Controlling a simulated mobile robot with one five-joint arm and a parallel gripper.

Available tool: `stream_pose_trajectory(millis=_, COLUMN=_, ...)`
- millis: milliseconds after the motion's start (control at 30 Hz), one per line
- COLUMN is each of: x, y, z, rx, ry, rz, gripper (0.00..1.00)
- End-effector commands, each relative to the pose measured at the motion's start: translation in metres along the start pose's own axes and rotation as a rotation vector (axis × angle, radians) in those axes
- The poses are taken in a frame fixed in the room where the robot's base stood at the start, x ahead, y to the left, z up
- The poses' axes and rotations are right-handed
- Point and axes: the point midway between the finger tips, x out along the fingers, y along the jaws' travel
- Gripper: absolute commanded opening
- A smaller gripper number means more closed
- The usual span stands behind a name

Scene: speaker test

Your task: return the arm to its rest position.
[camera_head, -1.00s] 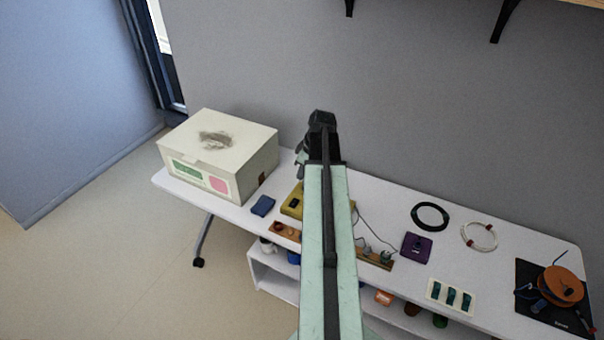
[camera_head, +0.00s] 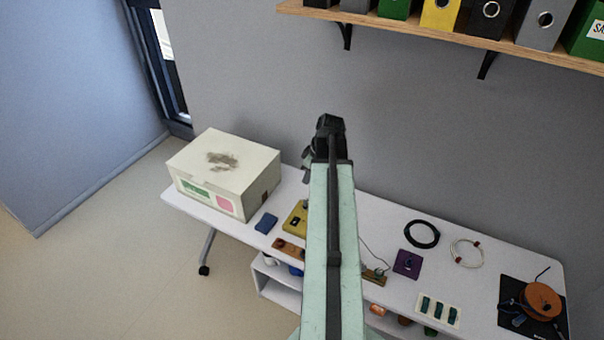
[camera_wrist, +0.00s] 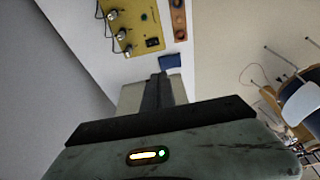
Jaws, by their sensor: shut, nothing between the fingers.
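My arm (camera_head: 333,240) stretches up the middle of the head view, a pale green link in front of the white table (camera_head: 232,220). My gripper sits at its dark far end, against the grey wall; its fingers are hard to make out there. In the wrist view my gripper (camera_wrist: 161,76) is shut and empty, its dark fingers together. They point toward the table, near a blue block (camera_wrist: 169,62) and a yellow panel with knobs (camera_wrist: 137,24). My arm hides part of the table's middle.
A white box (camera_head: 225,172) stands at the table's left end. A purple block (camera_head: 407,263), a black ring (camera_head: 421,234), a white coil (camera_head: 467,252) and an orange reel (camera_head: 541,299) lie to the right. A wooden shelf (camera_head: 440,37) with binders hangs above.

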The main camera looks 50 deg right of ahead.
Motion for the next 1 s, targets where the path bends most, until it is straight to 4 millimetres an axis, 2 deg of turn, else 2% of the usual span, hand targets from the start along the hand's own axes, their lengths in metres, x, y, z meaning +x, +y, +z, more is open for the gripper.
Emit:
stream_pose_trajectory(millis=233, x=0.003, y=-0.002, z=-0.003, rx=-0.007, ry=0.0, rz=-0.002, gripper=0.0)
stream_pose_trajectory(millis=267, x=0.006, y=-0.005, z=-0.008, rx=-0.016, ry=0.0, rz=-0.005, gripper=0.0)
stream_pose_trajectory(millis=367, x=0.028, y=-0.03, z=-0.042, rx=-0.087, ry=0.001, rz=-0.026, gripper=0.0)
stream_pose_trajectory(millis=467, x=0.063, y=-0.083, z=-0.095, rx=-0.21, ry=0.0, rz=-0.062, gripper=0.0)
stream_pose_trajectory(millis=500, x=0.077, y=-0.11, z=-0.116, rx=-0.268, ry=-0.003, rz=-0.077, gripper=0.0)
stream_pose_trajectory(millis=567, x=0.097, y=-0.152, z=-0.142, rx=-0.353, ry=-0.014, rz=-0.097, gripper=0.0)
stream_pose_trajectory(millis=600, x=0.109, y=-0.182, z=-0.157, rx=-0.4, ry=-0.024, rz=-0.11, gripper=0.0)
stream_pose_trajectory(millis=700, x=0.133, y=-0.252, z=-0.182, rx=-0.465, ry=-0.058, rz=-0.133, gripper=0.0)
stream_pose_trajectory(millis=833, x=0.155, y=-0.331, z=-0.194, rx=-0.473, ry=-0.111, rz=-0.145, gripper=0.0)
stream_pose_trajectory(millis=1000, x=0.174, y=-0.415, z=-0.187, rx=-0.365, ry=-0.193, rz=-0.117, gripper=0.0)
